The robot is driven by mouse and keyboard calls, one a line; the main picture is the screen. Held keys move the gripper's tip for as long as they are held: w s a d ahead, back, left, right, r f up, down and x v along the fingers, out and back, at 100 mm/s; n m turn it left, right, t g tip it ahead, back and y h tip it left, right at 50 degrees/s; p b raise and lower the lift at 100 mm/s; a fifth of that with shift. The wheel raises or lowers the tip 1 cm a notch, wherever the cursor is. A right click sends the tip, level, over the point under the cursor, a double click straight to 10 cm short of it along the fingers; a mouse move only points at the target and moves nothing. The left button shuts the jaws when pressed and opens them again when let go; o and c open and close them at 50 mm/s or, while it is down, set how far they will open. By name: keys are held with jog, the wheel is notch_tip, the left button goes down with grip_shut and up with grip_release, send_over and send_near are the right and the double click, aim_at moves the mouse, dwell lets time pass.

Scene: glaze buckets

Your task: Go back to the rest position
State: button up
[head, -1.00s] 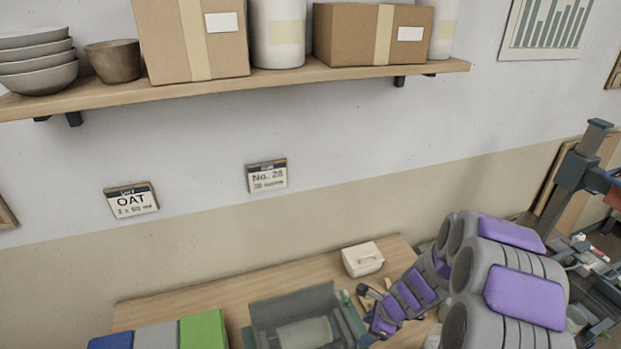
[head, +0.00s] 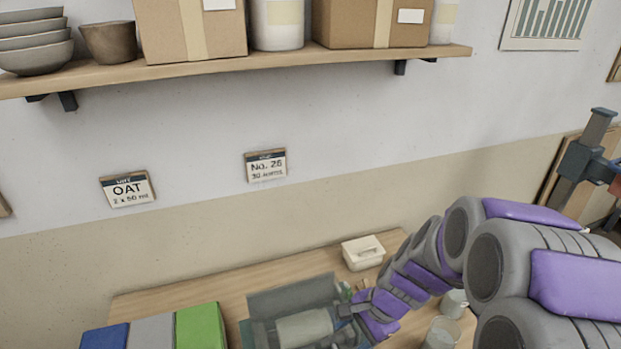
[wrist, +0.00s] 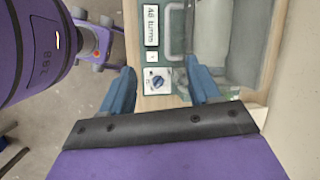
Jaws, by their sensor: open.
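My gripper shows in the wrist view (wrist: 160,92) with its two blue fingers spread apart and nothing between them. Below it in that view is a machine panel with a blue knob (wrist: 157,82) and a label reading what looks like "46 turns" (wrist: 151,25). In the head view my purple and grey arm reaches down from the right to the table. Its end is beside a grey machine with a pale cylinder (head: 305,328); the fingers are not clear there.
The wooden table (head: 225,290) holds blue, grey and green blocks (head: 200,326), a white lidded box (head: 363,252) and a clear container (head: 442,332). A wall shelf (head: 300,62) with bowls (head: 35,45) and cartons (head: 190,30) hangs above.

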jog(key=s+d+r+n+h+b, duration=0.1)
jog(key=s+n+b, duration=0.1)
jog(key=s+n, duration=0.2)
jog(key=s+d+r+n+g+h+b, duration=0.1)
jog(key=s+n, duration=0.3)
jog(key=s, duration=0.6)
jog(key=s+d+r+n+h+b, duration=0.2)
jog(key=s+n+b, duration=0.1)
jog(key=s, duration=0.5)
jog(key=shift+d+n+g, duration=0.35)
jog(key=shift+n+g, duration=0.05)
jog(key=shift+n, duration=0.1)
dwell(0.4)
